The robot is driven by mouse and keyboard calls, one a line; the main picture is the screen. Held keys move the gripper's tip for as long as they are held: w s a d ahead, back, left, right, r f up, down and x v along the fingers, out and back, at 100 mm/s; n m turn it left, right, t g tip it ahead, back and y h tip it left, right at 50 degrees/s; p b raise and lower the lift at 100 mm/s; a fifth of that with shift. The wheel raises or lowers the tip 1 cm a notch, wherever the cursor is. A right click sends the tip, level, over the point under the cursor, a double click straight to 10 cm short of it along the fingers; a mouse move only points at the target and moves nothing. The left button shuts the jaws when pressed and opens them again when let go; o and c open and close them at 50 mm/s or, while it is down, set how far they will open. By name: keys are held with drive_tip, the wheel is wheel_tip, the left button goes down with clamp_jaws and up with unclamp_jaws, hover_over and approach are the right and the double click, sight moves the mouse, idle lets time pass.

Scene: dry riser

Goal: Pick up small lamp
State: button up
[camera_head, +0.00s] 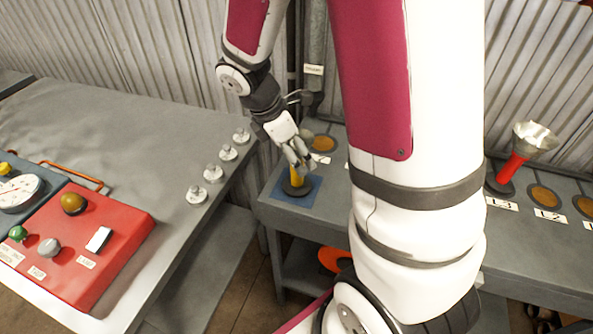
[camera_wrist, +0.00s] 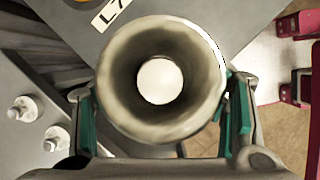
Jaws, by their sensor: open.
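The small lamp has a yellow handle (camera_head: 296,176) and a dark round base, and stands on a blue square (camera_head: 311,193) at the left end of the back bench. In the wrist view its round metal reflector (camera_wrist: 119,50) faces the camera, with a pale disc in its middle. My gripper (camera_head: 301,160) is open over the lamp's top, pointing down, and hides the reflector in the head view. In the wrist view the green-padded fingers of my gripper (camera_wrist: 161,112) lie on either side of the reflector; I cannot tell whether they touch it.
A red-handled lamp with a wide metal reflector (camera_head: 534,138) stands further right on the bench (camera_head: 277,207). Labelled round spots (camera_head: 545,196) line the bench. The left table (camera_head: 120,125) carries several metal knobs (camera_head: 213,172) and a red control box (camera_head: 128,215). A corrugated wall stands behind.

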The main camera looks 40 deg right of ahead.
drive_tip(key=shift+c, duration=0.6)
clamp_jaws()
drive_tip(key=shift+r, duration=0.15)
